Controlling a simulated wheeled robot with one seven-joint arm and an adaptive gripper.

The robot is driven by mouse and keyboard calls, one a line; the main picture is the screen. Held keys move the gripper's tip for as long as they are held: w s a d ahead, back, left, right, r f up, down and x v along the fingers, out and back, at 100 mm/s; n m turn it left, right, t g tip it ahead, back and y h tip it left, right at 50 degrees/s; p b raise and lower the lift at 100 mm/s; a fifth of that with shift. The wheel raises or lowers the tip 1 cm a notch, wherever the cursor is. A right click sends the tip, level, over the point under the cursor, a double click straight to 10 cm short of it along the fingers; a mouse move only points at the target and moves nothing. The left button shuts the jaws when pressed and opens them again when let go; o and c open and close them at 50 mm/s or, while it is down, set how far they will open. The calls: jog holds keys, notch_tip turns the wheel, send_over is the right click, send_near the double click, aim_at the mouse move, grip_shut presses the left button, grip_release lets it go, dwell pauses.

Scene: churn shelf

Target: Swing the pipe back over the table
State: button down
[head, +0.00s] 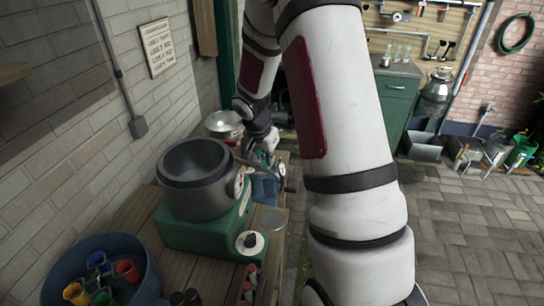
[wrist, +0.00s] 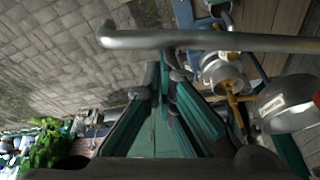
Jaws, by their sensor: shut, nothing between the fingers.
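The grey metal pipe (wrist: 225,41) runs across the upper part of the wrist view, with a bent end at the left. That end shows against the paving; its right part shows against the table boards (wrist: 283,25). My gripper (wrist: 165,75) is shut and empty, its fingertips close to the pipe; I cannot tell if they touch. In the head view my gripper (head: 267,143) is small, partly hidden by my arm, beside the dark grey pot (head: 190,200) on its green base (head: 185,237). The pipe is hard to make out there. The wooden table (head: 142,212) holds the pot.
A blue tub (head: 60,285) with coloured cups stands front left. A metal bowl (head: 222,122) sits behind the pot. A brick wall (head: 60,150) runs along the left. A green cabinet (head: 400,95) stands at the back. Paving (head: 465,225) at the right is clear.

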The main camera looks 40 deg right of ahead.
jog(key=shift+a, duration=0.15)
jog(key=shift+s+a+m+b, duration=0.25)
jog(key=shift+a+m+b, duration=0.2)
jog(key=shift+a, duration=0.05)
jog(key=shift+s+a+m+b, duration=0.25)
jog(key=shift+a+m+b, duration=0.15)
jog(key=shift+a+m, duration=0.1)
jog(key=shift+g, duration=0.3)
